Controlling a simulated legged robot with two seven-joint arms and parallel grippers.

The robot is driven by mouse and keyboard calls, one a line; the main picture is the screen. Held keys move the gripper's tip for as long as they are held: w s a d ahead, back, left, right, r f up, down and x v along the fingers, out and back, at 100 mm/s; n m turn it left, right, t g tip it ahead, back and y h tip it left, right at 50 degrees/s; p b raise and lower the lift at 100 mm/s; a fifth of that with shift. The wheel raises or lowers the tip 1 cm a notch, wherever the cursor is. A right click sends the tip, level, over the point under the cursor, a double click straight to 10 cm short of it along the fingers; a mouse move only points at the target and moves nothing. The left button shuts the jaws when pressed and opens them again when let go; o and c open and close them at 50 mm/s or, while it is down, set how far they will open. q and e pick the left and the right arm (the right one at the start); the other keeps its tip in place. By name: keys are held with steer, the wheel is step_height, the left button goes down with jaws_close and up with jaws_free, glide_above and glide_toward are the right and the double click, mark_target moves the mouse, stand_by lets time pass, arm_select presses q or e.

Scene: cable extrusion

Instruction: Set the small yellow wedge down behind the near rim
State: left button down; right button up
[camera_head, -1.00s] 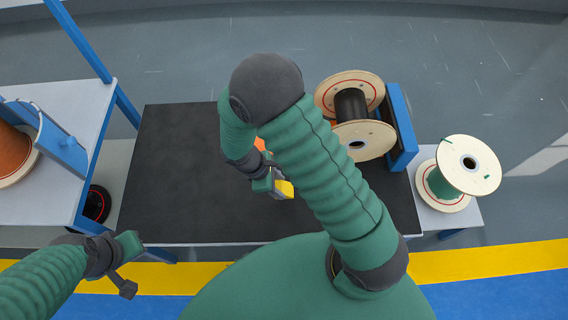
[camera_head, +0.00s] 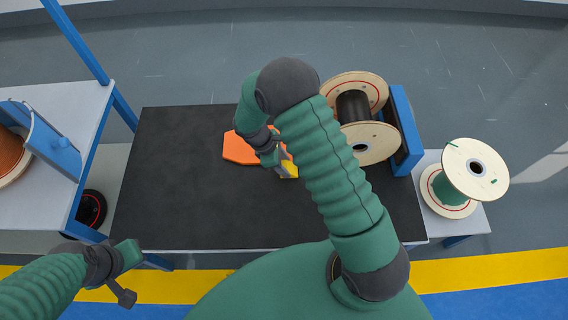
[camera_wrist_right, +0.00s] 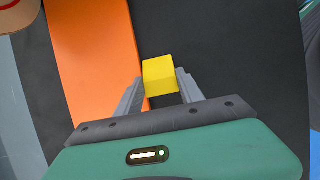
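The small yellow wedge (camera_head: 291,170) is between the fingers of my right gripper (camera_head: 285,171), above the black table mat. In the right wrist view the wedge (camera_wrist_right: 160,77) sits between both fingertips of the gripper (camera_wrist_right: 160,84), with no clear gap. A wooden spool with a black core stands right of my right arm. Its near rim (camera_head: 371,144) is the closer pale flange; its far flange (camera_head: 368,86) has a red ring. My arm hides part of the spool's left side. My left gripper (camera_head: 128,270) is at lower left, away from the table; its fingers are unclear.
An orange flat piece (camera_head: 238,150) lies on the black mat (camera_head: 180,200), partly behind my gripper. A blue stand (camera_head: 405,130) is right of the spool. A green spool (camera_head: 450,188) is farther right. The mat's left and front are clear.

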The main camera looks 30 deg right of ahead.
steer(key=o, duration=0.4)
steer(key=shift+o, duration=0.2)
steer(key=p+v, duration=0.4)
steer(key=v, duration=0.8)
steer(key=s+a+r+m+t+y, duration=0.1)
steer(key=s+r+m+t+y, duration=0.1)
steer(key=s+r+m, duration=0.2)
steer(key=s+a+r+m+t+y, duration=0.2)
steer(key=s+r+m+t, duration=0.1)
steer(key=s+m, duration=0.4)
steer(key=shift+s+a+r+m, duration=0.25)
steer(key=shift+s+r+m, duration=0.1)
steer(key=shift+r, duration=0.45)
